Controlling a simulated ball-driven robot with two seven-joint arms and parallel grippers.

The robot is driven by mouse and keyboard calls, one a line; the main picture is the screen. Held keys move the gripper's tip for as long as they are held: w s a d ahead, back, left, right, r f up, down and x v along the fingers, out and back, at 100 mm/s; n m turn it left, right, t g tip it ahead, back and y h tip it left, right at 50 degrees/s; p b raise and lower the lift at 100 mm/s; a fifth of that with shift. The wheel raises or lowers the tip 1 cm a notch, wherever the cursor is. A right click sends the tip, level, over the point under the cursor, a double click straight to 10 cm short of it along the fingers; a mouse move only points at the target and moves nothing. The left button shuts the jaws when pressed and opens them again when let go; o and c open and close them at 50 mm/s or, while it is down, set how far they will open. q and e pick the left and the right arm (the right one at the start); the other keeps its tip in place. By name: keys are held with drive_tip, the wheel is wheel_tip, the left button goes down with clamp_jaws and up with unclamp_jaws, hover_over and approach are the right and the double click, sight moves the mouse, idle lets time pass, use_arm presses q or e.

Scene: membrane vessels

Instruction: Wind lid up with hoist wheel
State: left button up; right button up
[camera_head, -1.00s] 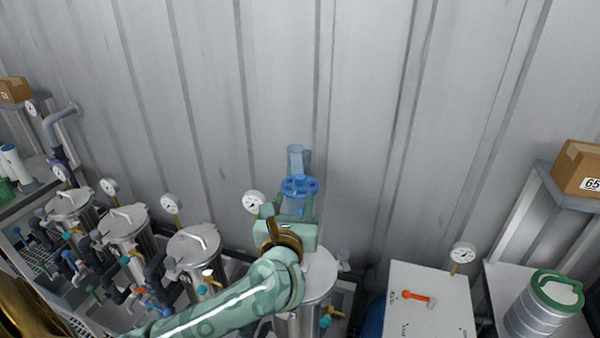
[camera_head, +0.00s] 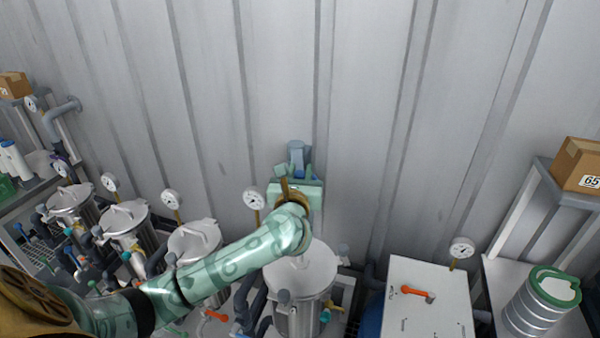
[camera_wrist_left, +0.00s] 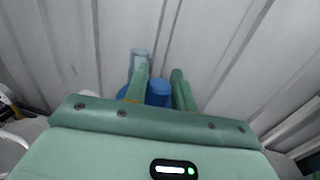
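The blue hoist wheel is hidden behind my left gripper (camera_head: 296,172) in the head view. Its blue post (camera_head: 296,152) shows just above the gripper, against the wall. In the left wrist view a short blue handle (camera_wrist_left: 159,92) of the wheel fills the gap between the two green fingers of my left gripper (camera_wrist_left: 160,94), which look closed on it. Part of the blue wheel rim (camera_wrist_left: 122,92) shows left of the left finger. The round grey lid (camera_head: 312,277) is on the steel vessel below, partly behind my left arm. My right gripper is out of view.
Other lidded vessels (camera_head: 124,217) with gauges stand in a row to the left. A white cabinet (camera_head: 428,310) with an orange handle and a green-rimmed canister (camera_head: 540,305) stand to the right. The corrugated wall (camera_head: 440,120) is close behind the wheel.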

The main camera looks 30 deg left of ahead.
use_arm(q)
drive_tip(key=shift+y, duration=0.3)
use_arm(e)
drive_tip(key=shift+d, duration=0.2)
